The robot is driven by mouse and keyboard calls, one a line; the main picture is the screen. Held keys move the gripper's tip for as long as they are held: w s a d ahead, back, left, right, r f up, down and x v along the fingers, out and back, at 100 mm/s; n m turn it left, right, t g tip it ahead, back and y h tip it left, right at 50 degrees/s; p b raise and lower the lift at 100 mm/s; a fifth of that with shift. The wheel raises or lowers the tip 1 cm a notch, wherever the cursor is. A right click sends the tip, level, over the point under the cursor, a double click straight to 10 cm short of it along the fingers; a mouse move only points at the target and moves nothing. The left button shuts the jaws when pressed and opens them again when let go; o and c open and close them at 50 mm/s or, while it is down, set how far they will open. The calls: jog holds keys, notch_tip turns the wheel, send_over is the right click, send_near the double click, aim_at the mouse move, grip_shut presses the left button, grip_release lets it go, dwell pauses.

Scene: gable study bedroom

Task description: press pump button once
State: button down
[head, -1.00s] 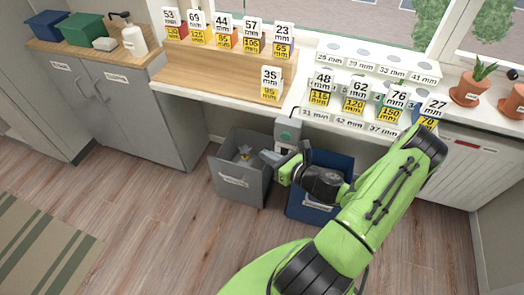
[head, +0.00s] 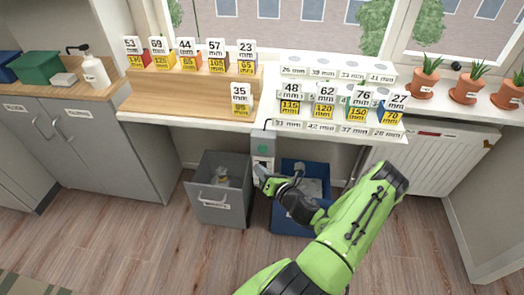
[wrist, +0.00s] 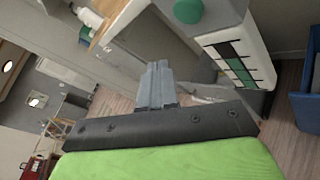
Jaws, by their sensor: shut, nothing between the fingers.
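A grey box with a round green button (head: 263,149) hangs at the front edge of the worktop, between two bins. The green button also shows at the top of the wrist view (wrist: 188,11). I cannot read any label that says it is the pump button. My gripper (head: 261,172) is shut and empty, just below the green button in the head view. In the wrist view its closed fingers (wrist: 157,68) point to a spot below and left of the button, apart from it. A white pump bottle (head: 95,70) stands on the left cabinet.
A grey bin (head: 222,205) and a blue bin (head: 287,215) stand under the worktop. Several numbered cards and blocks stand on the worktop (head: 190,98). Potted plants (head: 467,90) line the right sill. The wood floor in front is clear.

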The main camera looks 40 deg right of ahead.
aim_at(258, 150)
jog(key=shift+w+d, duration=0.75)
jog(key=shift+d, duration=0.2)
jog(key=shift+w+d, duration=0.7)
jog(key=shift+d, duration=0.25)
dwell(0.5)
jog(key=shift+w+d, duration=0.25)
jog(key=shift+d, duration=0.05)
jog(key=shift+w+d, duration=0.35)
jog(key=shift+d, duration=0.1)
dwell(0.7)
jog(key=shift+s+a, duration=0.1)
jog(key=shift+s+a+p, duration=0.45)
jog(key=shift+s+a, duration=0.05)
jog(key=shift+a, duration=0.15)
jog(key=shift+s+a+p, duration=0.2)
jog(key=shift+s+a, duration=0.6)
jog(key=shift+a, duration=0.2)
jog(key=shift+s+a+p, duration=0.2)
jog(key=shift+s+a, duration=0.55)
jog(key=shift+a, duration=0.25)
